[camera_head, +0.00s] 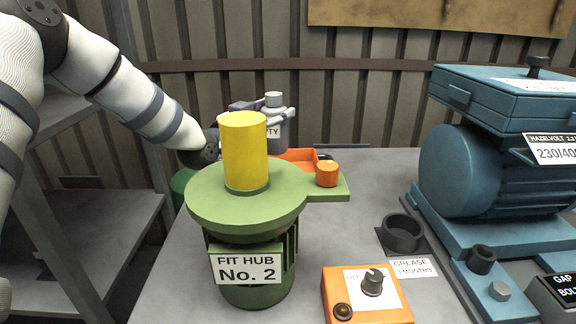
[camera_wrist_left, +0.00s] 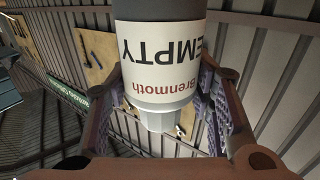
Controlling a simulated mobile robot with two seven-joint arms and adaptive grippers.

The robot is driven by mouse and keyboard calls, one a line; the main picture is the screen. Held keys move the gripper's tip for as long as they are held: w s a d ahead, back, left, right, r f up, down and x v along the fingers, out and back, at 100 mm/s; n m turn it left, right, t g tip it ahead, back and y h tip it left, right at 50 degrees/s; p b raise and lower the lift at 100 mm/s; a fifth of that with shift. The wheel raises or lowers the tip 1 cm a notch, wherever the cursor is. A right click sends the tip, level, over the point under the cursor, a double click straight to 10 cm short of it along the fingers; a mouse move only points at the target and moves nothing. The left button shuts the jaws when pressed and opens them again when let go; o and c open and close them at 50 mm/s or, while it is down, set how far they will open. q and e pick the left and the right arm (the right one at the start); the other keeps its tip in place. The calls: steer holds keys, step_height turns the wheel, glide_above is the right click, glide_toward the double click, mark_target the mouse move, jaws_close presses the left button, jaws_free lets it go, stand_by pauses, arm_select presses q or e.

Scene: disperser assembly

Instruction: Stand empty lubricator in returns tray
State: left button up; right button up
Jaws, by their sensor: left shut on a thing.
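The empty lubricator (camera_head: 277,137) is a dark grey cylinder with a white label, standing roughly upright behind the yellow cylinder in the head view. My left gripper (camera_head: 262,106) is shut around it near its top. In the left wrist view the lubricator (camera_wrist_left: 160,60) shows "EMPTY" and "Brenmoth" upside down, between the two purple-padded fingers of the left gripper (camera_wrist_left: 160,95). The orange returns tray (camera_head: 298,154) lies at the lubricator's lower end, partly hidden. I cannot tell whether the lubricator's base touches the tray. My right gripper is not in view.
A green hub stand (camera_head: 245,210) labelled "FIT HUB No. 2" bears the yellow cylinder (camera_head: 245,150) and blocks the view behind. An orange knob (camera_head: 327,173) sits beside it. A dark ring holder (camera_head: 401,233), an orange control box (camera_head: 367,296) and a blue motor (camera_head: 490,170) stand to the right.

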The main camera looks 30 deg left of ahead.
mark_target(273, 150)
arm_select(q)
steer(key=f, duration=0.3)
steer(key=f+b, duration=0.1)
steer(key=f, duration=0.5)
steer(key=shift+s+a+f, duration=0.1)
steer(key=shift+s+f, duration=0.15)
steer(key=shift+r, duration=0.2)
steer(key=shift+f, duration=0.1)
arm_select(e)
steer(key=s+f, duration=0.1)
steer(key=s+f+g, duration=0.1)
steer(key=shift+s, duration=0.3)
arm_select(q)
steer(key=o, duration=1.4)
steer(key=shift+c, duration=0.2)
